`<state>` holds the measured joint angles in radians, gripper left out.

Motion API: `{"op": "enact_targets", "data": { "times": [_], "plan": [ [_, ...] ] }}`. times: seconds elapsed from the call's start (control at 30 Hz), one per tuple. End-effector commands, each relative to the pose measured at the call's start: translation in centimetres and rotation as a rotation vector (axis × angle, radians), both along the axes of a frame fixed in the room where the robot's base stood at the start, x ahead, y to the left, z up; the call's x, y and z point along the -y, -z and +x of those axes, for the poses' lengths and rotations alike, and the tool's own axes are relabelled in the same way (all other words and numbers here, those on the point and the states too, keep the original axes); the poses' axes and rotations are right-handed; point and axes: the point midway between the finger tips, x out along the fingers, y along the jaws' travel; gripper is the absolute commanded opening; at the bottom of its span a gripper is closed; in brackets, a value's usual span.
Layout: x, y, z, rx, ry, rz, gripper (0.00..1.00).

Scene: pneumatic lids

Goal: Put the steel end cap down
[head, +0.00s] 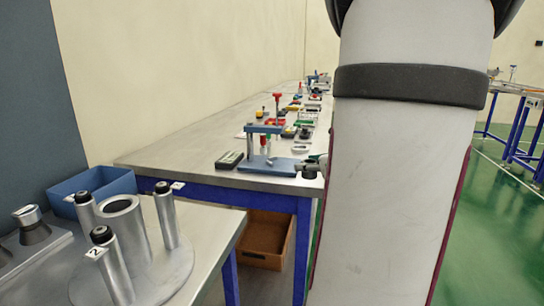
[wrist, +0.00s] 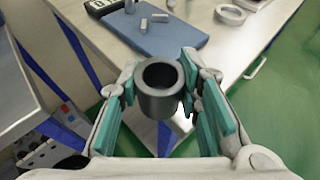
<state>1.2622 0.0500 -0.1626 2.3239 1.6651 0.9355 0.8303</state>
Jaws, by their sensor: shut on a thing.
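The steel end cap (wrist: 158,102) is a dark grey hollow cylinder with an open round top, upright in the wrist view. My gripper (wrist: 160,76) has its teal-padded fingers on either side of it and is shut on it. Behind it in the picture are the front edge of the grey bench top (wrist: 205,65) and a blue plate (wrist: 150,38). I cannot tell its exact height above the bench. In the head view, a small dark cylinder (head: 309,173) at the bench's front edge, beside my arm, appears to be the cap; my arm hides most of the gripper.
The blue plate carries small metal pins (wrist: 160,18) and a press frame (head: 265,130). Metal rings (wrist: 230,14) lie on the bench to its right. A nearer table holds steel cylinders (head: 125,225) and a blue bin (head: 92,188). A brown crate (head: 265,240) stands under the bench.

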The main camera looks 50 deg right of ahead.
Motion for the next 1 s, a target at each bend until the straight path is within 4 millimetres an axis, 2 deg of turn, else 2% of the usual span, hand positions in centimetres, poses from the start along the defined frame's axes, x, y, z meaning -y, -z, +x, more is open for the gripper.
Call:
{"op": "enact_targets", "data": {
  "times": [0.1, 0.4, 0.5, 0.77, 0.93, 1.0],
  "plan": [
    [1.0, 0.1, 3.0, 0.001, -0.006, -0.002, 0.00],
    [3.6, 0.1, 9.2, 0.001, -0.004, -0.001, 0.00],
    [4.1, 0.0, 10.4, 0.002, -0.003, -0.001, 0.00],
    [4.7, 0.0, 12.0, 0.002, -0.003, -0.001, 0.00],
    [5.7, 0.0, 14.5, 0.003, -0.003, -0.001, 0.00],
    [5.8, 1.2, 14.5, 0.000, 0.000, 0.002, 0.00]
  ]
}}
